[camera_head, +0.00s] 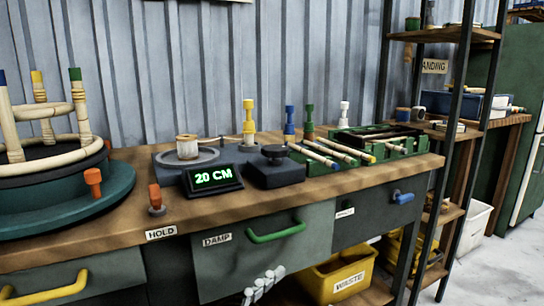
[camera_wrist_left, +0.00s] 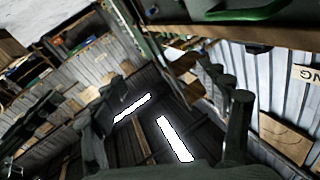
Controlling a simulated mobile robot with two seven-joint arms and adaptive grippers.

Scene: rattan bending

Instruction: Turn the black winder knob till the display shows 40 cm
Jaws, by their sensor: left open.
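The black winder knob (camera_head: 274,151) sits on top of a dark box (camera_head: 276,174) on the wooden bench. The display (camera_head: 213,177) beside it, to the left, reads 20 CM in green. A pale spool (camera_head: 187,147) stands on a dark plate behind the display. Nothing is touching the knob. My left gripper (camera_wrist_left: 167,105) shows in the left wrist view with its dark fingers wide apart and nothing between them. The winder does not show there. My right gripper is in neither view.
A round turntable with rattan rings and posts (camera_head: 60,195) fills the bench's left end. An orange peg (camera_head: 156,200) stands near the front edge. Coloured pegs (camera_head: 249,122) stand behind the knob. Green trays with sticks (camera_head: 350,150) lie to its right. A yellow waste bin (camera_head: 338,282) is below.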

